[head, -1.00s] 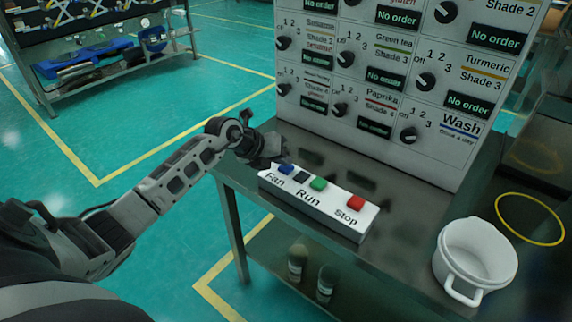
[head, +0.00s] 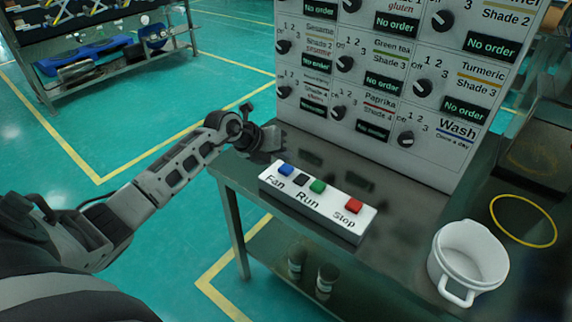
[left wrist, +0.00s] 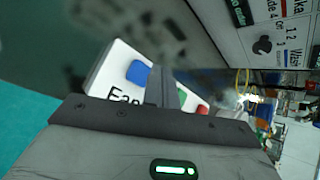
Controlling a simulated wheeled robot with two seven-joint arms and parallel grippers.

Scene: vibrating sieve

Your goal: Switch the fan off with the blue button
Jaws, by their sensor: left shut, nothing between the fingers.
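The white button box (head: 318,204) sits on the dark metal table. Its blue button (head: 286,170) is at the left end above the word "Fan", with a black button, a green button (head: 318,186) and a red button (head: 354,205) to its right. My left gripper (head: 272,156) is shut and empty, just behind and left of the blue button and apart from it. The left wrist view shows the blue button (left wrist: 139,74) just beyond the gripper; the gripper hides part of the box there. My right gripper is not in view.
A tall panel with knobs and "No order" displays (head: 384,83) stands behind the box. A white pot (head: 468,262) stands at the table's right, near a yellow ring (head: 524,220). Two jars (head: 326,278) are on the lower shelf.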

